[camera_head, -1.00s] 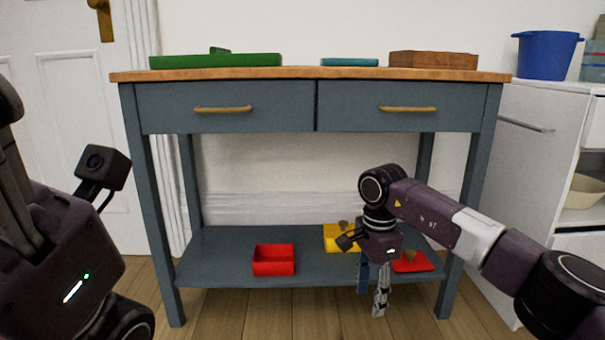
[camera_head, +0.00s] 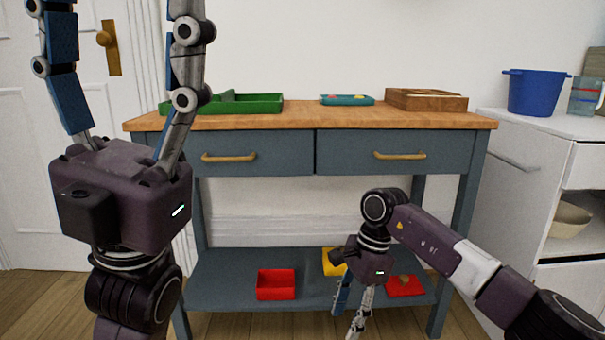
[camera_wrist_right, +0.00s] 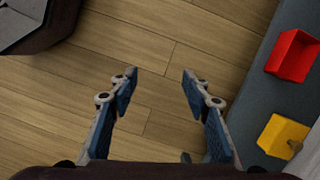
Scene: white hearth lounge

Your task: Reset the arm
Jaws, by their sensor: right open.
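My left gripper (camera_head: 120,10) stands upright at the left of the head view, fingers pointing up and spread wide, with nothing between them. Its fingertips run to the top edge of the picture. My right gripper (camera_head: 346,322) hangs low, pointing down in front of the table's lower shelf (camera_head: 225,282). In the right wrist view its fingers (camera_wrist_right: 160,75) are apart, with only bare floor between them.
A red box (camera_head: 276,284), a yellow tray (camera_head: 333,262) and a red tray (camera_head: 404,288) are on the shelf. A blue pot (camera_head: 532,93) stands right.

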